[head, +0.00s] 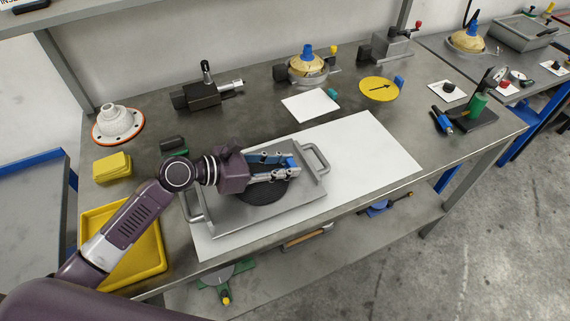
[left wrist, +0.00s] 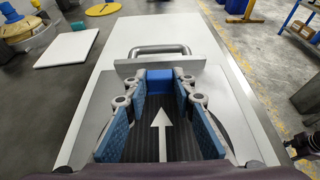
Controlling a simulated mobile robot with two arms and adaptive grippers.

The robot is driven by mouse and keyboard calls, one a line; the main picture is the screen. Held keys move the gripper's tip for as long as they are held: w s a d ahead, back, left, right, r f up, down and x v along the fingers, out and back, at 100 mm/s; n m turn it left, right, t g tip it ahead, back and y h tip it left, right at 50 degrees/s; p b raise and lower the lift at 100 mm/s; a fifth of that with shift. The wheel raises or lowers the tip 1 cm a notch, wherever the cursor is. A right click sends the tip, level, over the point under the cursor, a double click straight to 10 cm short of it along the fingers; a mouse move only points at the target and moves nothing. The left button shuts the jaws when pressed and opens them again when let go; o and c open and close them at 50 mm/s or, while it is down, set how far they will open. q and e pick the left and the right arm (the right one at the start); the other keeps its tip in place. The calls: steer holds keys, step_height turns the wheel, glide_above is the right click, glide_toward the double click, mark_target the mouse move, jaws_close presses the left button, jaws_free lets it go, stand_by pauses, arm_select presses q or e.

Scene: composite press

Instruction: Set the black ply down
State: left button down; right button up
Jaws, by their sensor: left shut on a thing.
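The black ply (head: 263,196) is a dark round disc over the grey metal plate with two handles (head: 225,222). In the left wrist view the ply (left wrist: 145,145) shows a white arrow pointing to its blue tab (left wrist: 185,73). My left gripper (head: 290,170) is over the ply, with its fingers shut on the blue tab. The gripper hides part of the disc. I cannot tell whether the disc touches the plate or hangs just above it.
The plate lies on a white sheet (head: 375,150) on the bench. A yellow ply (head: 380,88) with a black arrow lies behind. A yellow tray (head: 150,240) and yellow block (head: 112,166) are at left. A white square (head: 310,105) and a green-handled tool (head: 477,107) stand farther off.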

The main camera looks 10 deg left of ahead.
arm_select(q)
steer(key=shift+f, duration=0.1)
steer(key=c, duration=1.6)
jaws_free()
steer(key=b+v, duration=0.1)
steer(key=v, duration=1)
steer(key=shift+a, duration=0.1)
steer(key=shift+s+a+r, duration=0.25)
steer(key=shift+r, duration=0.1)
